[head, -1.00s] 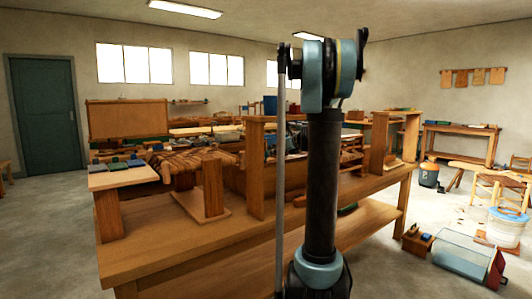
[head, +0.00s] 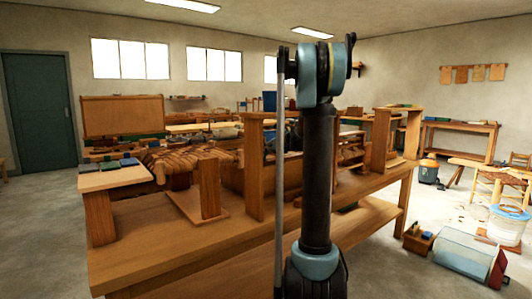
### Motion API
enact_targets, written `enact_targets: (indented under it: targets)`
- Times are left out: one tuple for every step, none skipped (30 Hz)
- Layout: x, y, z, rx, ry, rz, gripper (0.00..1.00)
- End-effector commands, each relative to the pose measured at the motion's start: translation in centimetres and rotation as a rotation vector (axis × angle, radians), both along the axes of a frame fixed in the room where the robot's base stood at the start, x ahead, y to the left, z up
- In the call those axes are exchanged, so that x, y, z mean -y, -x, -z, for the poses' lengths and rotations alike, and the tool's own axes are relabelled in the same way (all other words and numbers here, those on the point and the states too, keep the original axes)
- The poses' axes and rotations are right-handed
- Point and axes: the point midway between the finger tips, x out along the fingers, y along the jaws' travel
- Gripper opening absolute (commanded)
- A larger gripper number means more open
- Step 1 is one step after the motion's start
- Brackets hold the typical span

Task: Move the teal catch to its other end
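I cannot pick out the teal catch in the head view; it is hidden or too small to tell. My arm stands upright in the middle of the picture and covers part of the wooden workbench (head: 165,240). My gripper does not show; only arm links and joints are visible.
Upright wooden frames stand on the bench. On the floor at right are a clear tank (head: 462,250) with a wooden end, a small wooden box (head: 417,240) and a white bucket (head: 506,224). Floor is open at the far left.

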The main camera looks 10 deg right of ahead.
Motion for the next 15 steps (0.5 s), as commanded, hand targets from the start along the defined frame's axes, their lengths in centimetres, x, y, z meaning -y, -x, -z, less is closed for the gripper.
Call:
enact_targets:
  targets:
    - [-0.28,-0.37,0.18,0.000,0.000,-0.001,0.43]
    - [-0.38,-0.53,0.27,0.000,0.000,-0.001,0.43]
    - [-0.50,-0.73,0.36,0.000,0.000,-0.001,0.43]
    - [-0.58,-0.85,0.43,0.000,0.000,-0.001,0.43]
    - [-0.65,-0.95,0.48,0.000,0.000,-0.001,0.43]
    - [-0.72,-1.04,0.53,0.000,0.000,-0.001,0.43]
    - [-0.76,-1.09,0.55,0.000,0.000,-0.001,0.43]
    - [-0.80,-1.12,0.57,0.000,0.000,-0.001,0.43]
    - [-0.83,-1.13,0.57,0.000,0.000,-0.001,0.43]
    - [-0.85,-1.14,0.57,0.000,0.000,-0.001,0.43]
    - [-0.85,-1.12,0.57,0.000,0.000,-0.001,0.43]
    - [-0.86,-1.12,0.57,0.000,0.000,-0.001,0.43]
    - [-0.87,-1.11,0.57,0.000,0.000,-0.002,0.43]
    - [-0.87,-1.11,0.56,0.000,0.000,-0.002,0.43]
    - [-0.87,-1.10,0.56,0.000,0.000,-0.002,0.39]
